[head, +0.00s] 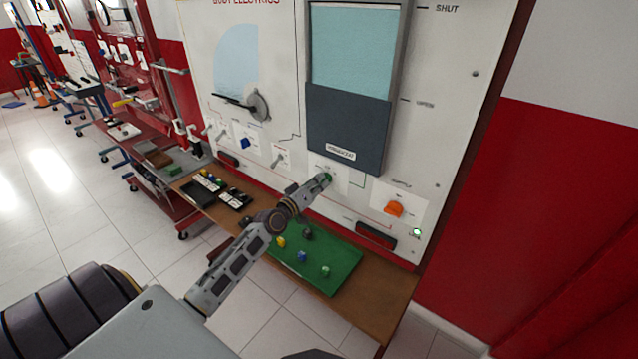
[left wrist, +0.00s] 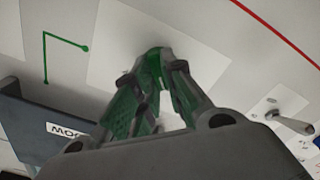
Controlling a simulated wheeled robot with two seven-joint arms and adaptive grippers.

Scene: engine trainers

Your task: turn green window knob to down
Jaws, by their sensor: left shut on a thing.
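The green window knob (head: 329,177) sits on the white panel below the window model. My left gripper (head: 323,181) reaches up to it from the lower left and is shut on it. In the left wrist view the two fingers (left wrist: 160,75) close around the green knob (left wrist: 163,70), which is mostly hidden between them. Which way the knob points cannot be told. My right gripper is not in view.
An orange knob (head: 394,209) and a lit green lamp (head: 417,232) are to the right. A blue knob (head: 244,143) and a toggle switch (head: 280,160) are to the left. Below, a green mat (head: 338,273) with several small knobs lies on the wooden shelf.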

